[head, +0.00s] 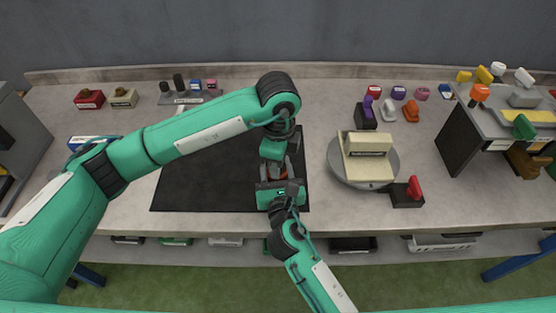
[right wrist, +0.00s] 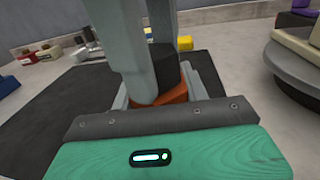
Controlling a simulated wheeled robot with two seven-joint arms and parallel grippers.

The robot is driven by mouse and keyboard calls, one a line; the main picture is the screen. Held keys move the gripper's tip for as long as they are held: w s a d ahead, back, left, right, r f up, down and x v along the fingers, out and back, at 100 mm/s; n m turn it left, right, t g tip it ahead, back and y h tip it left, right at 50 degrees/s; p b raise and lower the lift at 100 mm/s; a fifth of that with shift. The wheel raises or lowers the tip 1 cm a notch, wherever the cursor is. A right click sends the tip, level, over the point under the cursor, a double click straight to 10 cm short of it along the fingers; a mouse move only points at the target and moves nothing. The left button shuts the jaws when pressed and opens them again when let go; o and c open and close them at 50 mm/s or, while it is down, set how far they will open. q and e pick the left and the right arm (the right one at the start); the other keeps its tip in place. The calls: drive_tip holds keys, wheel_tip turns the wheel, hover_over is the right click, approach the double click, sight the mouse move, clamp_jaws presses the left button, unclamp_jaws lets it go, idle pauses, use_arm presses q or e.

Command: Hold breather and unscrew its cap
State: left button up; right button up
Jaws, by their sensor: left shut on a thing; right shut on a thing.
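The breather shows as an orange body (right wrist: 176,96) with a dark upper part, its cap (right wrist: 165,70), in the right wrist view. It stands over the right side of the black mat, and only a bit of orange shows in the head view (head: 283,174). My left gripper (head: 271,166) comes from above, its grey fingers shut around the dark cap. My right gripper (right wrist: 168,92) comes from the near side, low down, with its fingers on both sides of the orange body, shut on it. The fingers hide much of the breather.
The black mat (head: 205,175) is otherwise bare. A round turntable (head: 336,168) with a cream box (head: 367,158) stands to the right, beside a black block with a red part (head: 407,194). Small coloured parts line the back. A grey-topped rack (head: 455,140) is at far right.

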use_arm(q)
drive_tip(key=shift+r, duration=1.6)
drive_tip(key=shift+r, duration=2.4)
use_arm(e)
drive_tip(key=o, duration=1.5)
drive_tip(key=shift+c, duration=0.2)
drive_tip(key=s, duration=0.4)
drive_tip(key=s+d, duration=0.1)
drive_tip(key=s, duration=0.7)
drive_tip(key=shift+d, duration=0.25)
